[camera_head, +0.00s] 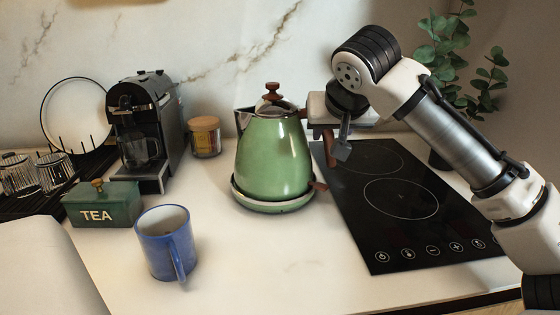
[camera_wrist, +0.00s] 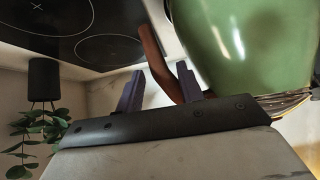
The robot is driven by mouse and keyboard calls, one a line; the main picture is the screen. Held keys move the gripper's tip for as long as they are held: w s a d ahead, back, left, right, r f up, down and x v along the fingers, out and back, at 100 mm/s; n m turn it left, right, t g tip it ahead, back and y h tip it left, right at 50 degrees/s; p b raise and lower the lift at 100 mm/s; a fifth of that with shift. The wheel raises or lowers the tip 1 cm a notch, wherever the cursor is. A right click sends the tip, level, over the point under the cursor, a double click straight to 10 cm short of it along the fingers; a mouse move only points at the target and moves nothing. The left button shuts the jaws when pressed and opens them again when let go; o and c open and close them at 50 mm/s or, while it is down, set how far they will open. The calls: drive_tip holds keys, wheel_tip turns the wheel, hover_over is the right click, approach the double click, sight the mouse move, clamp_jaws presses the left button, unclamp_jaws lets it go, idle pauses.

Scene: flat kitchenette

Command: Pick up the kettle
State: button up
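The green kettle (camera_head: 272,157) stands upright on its round green base (camera_head: 268,206) on the counter, with a brown-knobbed lid and a brown handle (camera_head: 329,146) on its right side. My gripper (camera_head: 341,149) is at the handle, to the right of the kettle body. In the wrist view, my gripper (camera_wrist: 160,80) is open, with its two dark fingers apart and the brown handle (camera_wrist: 156,60) running between them. The green kettle body (camera_wrist: 245,45) fills the upper right there. Whether a finger touches the handle I cannot tell.
A black induction hob (camera_head: 395,200) lies right of the kettle, under my arm. A blue mug (camera_head: 163,243), a green tea box (camera_head: 102,206), a coffee machine (camera_head: 146,125) and a small jar (camera_head: 205,137) stand to the left. A plant (camera_head: 455,50) is behind my arm.

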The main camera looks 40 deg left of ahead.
drive_tip(key=shift+x, duration=1.05)
clamp_jaws()
drive_tip(key=shift+r, duration=0.15)
idle(0.4)
